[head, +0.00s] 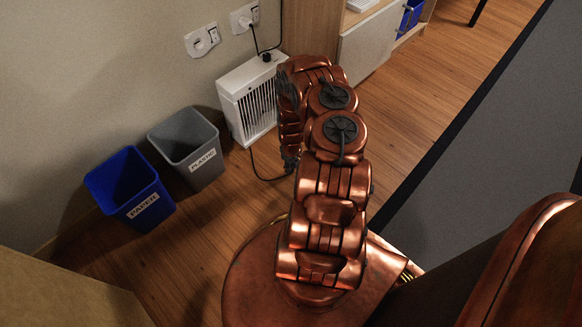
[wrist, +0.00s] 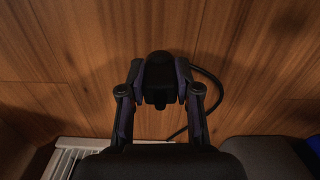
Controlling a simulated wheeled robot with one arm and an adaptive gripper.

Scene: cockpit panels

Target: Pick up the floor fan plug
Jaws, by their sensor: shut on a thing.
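The floor fan plug (wrist: 159,82) is a small black block in the middle of the wrist view. My gripper (wrist: 160,90) is shut on it, with one finger on each side, above the wood floor. A black cord (wrist: 218,88) curves from beside the plug on the right down toward the fan. The white floor fan (wrist: 72,155) shows at the lower left of the wrist view. In the head view the fan (head: 250,100) stands against the wall, and its cord (head: 260,174) loops over the floor toward my gripper (head: 290,163). The plug is hidden there by my arm.
A grey PLASTIC bin (head: 188,148) and a blue PAPER bin (head: 131,190) stand left of the fan. Two wall outlets (head: 203,41) (head: 244,18) are above, the right one with a black plug and cord. A cabinet (head: 370,45) stands behind right.

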